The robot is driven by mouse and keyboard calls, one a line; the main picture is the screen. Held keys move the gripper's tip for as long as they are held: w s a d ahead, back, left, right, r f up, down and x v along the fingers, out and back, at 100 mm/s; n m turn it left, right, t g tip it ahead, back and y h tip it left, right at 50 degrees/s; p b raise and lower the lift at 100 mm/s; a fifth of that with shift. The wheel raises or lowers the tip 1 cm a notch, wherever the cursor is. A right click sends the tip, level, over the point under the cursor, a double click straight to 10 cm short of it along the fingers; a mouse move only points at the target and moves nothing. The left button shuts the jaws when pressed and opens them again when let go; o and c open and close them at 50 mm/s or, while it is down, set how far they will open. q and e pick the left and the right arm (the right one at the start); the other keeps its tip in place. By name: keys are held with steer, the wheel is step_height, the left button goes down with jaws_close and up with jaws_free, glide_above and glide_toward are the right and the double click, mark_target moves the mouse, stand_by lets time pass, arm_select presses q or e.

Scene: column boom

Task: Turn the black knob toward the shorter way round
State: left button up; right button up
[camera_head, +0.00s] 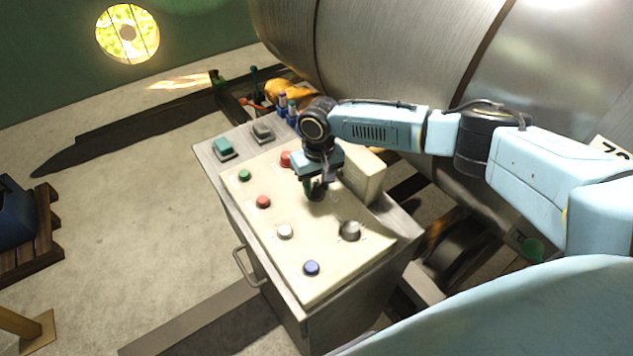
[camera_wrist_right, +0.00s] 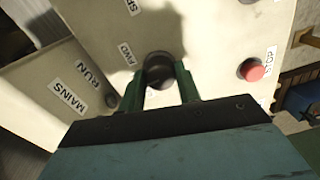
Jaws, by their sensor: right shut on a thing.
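The black knob (camera_wrist_right: 159,71) sits on the cream panel between the two green fingertips of my right gripper (camera_wrist_right: 166,84) in the right wrist view. The gripper is shut on the knob, one finger on each side. In the head view my right gripper (camera_head: 317,189) reaches down onto the cream control panel (camera_head: 322,262), and it hides the knob there. The knob's pointer mark cannot be made out. My left gripper is not in view.
The panel carries a red STOP button (camera_wrist_right: 252,70), a silver knob (camera_head: 349,230), a white button (camera_head: 285,231), a blue button (camera_head: 311,268) and a green button (camera_head: 244,175). A raised cream box (camera_head: 364,178) labelled MAINS and RUN stands close beside my gripper.

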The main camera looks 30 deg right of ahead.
mark_target(317, 185)
steer(key=n+p, duration=0.2)
steer(key=n, duration=0.1)
steer(key=shift+n, duration=0.3)
steer(key=shift+n+p, duration=0.65)
steer(key=shift+n, duration=1.65)
steer(key=o, duration=1)
steer(key=r, duration=1.3)
steer(key=shift+w+d+r, duration=0.15)
steer(key=shift+w+r, duration=0.05)
steer(key=shift+f, duration=0.1)
